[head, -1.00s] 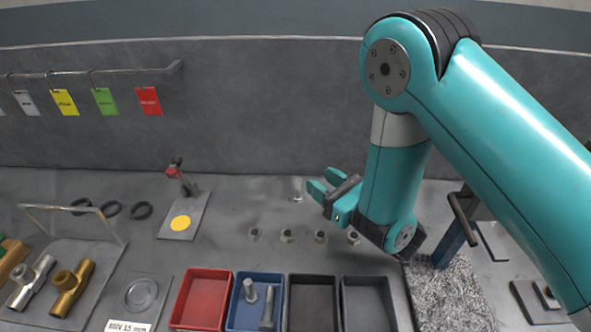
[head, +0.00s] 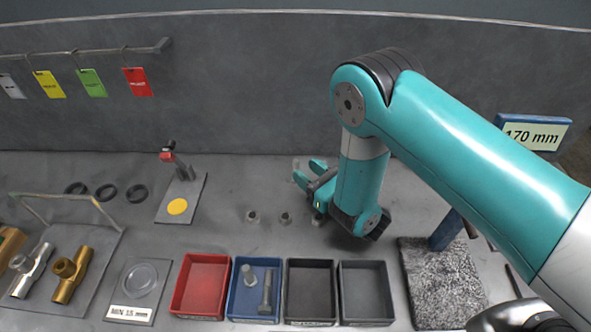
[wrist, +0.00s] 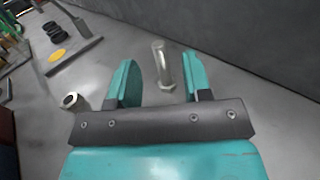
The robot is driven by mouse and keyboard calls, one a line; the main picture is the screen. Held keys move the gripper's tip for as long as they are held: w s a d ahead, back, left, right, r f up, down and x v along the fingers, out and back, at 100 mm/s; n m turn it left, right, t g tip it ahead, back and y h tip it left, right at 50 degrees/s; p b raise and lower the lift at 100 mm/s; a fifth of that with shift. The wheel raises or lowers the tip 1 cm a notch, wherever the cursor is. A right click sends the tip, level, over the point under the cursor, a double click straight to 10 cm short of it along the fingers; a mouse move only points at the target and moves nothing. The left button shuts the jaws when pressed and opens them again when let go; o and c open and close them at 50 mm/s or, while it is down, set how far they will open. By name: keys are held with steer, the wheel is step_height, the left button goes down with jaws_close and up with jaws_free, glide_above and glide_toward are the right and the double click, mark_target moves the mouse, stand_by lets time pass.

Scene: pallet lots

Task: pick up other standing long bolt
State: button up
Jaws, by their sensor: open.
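A standing long bolt (wrist: 162,65) shows in the wrist view, silver and upright, between or just beyond the fingertips. In the head view the bolt (head: 296,167) is partly hidden behind the fingers. My gripper (head: 310,171) is open, low over the bench at the bolt. In the wrist view my gripper (wrist: 158,75) has a gap on both sides of the bolt, with no visible contact. Two more bolts, one (head: 248,275) and another (head: 266,292), are in the blue bin (head: 236,308).
Small metal pieces stand in a row, one (head: 252,216) and another (head: 286,218) left of my gripper. A red bin (head: 203,257) and two dark bins, one (head: 311,262) and another (head: 366,263), line the front. A red-topped stand (head: 180,178) is at left.

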mark_target(298, 165)
steer(key=p+x, duration=0.1)
steer(key=x, duration=0.3)
steer(key=shift+w+a, duration=0.15)
steer(key=shift+a, duration=0.05)
steer(key=shift+c, duration=0.4)
jaws_close()
steer(key=shift+r, duration=0.1)
